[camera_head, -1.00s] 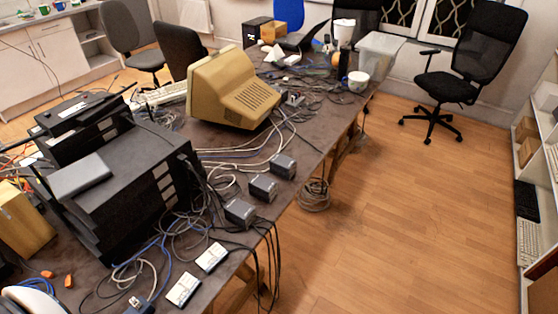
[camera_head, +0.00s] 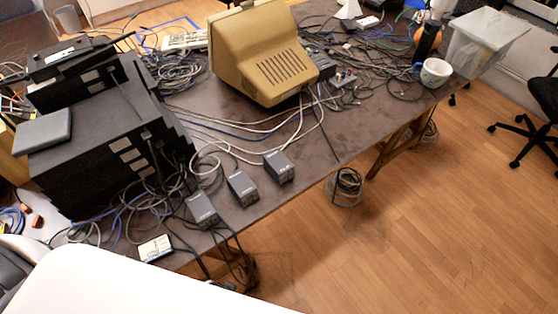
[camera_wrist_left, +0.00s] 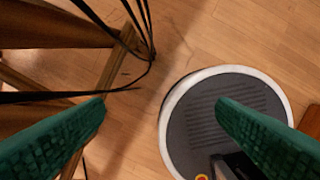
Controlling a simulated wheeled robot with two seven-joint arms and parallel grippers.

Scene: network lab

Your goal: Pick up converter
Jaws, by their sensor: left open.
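Three small dark grey boxes stand in a row near the table's front edge in the head view: a left one (camera_head: 202,209), a middle one (camera_head: 242,188) and a right one (camera_head: 278,166). A small white box (camera_head: 155,248) lies to their left, near my white arm. I cannot tell which of these is the converter. My left gripper (camera_wrist_left: 160,108) is open in the left wrist view, its green fingers apart with nothing between them. Floor shows beneath it, and no converter shows there. My right gripper is out of view.
A beige monitor (camera_head: 260,60), a black equipment stack (camera_head: 100,145) and loose cables crowd the table (camera_head: 325,125). Cables hang off its front edge, also across the left wrist view (camera_wrist_left: 120,30). A mug (camera_head: 435,73) stands at the right.

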